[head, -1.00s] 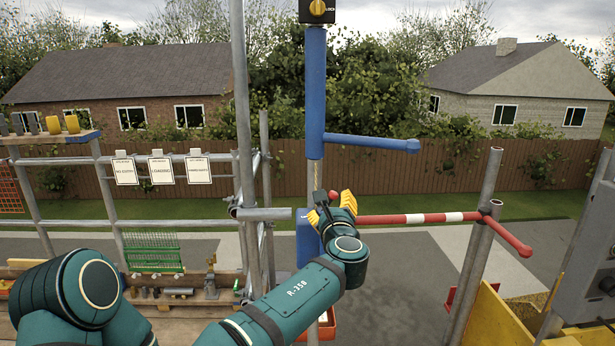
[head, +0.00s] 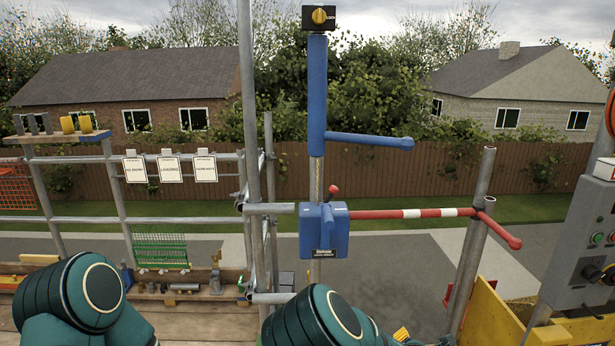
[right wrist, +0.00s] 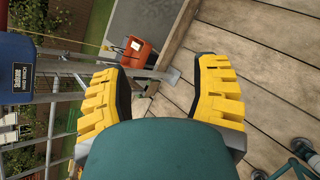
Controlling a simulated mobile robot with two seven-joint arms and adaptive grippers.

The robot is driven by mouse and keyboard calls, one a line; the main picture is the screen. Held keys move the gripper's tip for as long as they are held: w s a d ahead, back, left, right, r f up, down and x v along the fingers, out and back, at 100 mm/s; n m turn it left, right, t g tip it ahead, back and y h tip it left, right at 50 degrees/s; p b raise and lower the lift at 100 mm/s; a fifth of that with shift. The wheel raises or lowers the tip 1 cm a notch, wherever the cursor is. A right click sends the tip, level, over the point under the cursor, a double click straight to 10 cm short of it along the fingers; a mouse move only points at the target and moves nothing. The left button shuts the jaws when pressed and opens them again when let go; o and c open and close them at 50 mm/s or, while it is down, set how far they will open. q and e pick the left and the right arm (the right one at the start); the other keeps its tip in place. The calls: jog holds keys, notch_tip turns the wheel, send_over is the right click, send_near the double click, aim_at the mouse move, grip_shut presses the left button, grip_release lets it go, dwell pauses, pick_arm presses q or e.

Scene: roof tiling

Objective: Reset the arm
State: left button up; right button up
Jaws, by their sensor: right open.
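My right arm is folded low at the bottom middle of the head view, and only a yellow tip of my right gripper (head: 402,333) shows there. In the right wrist view my right gripper (right wrist: 158,75) is open, with its two yellow ridged fingers wide apart and nothing between them. Wooden planks lie beyond the fingers. My left arm is at the lower left of the head view. My left gripper is out of sight.
A blue winch box (head: 323,232) with a small red knob is on the post ahead. A red-and-white bar (head: 410,213) runs right from it to scaffold tubes. A grey control panel (head: 585,240) stands at right. A green rack (head: 160,249) stands left. An orange-red box (right wrist: 138,53) shows in the wrist view.

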jog(key=s+a+f+m+g+y, duration=0.35)
jog(key=s+f+m+g, duration=0.25)
jog(key=s+f+m, duration=0.9)
jog(key=s+a+r+m+g+y, duration=0.1)
jog(key=s+a+r+m+y, duration=0.3)
jog(key=s+a+m, duration=0.5)
jog(key=a+r+m, duration=0.1)
jog(key=a, duration=0.2)
jog(key=shift+a+m+g, duration=0.3)
jog(key=shift+s+r, duration=0.1)
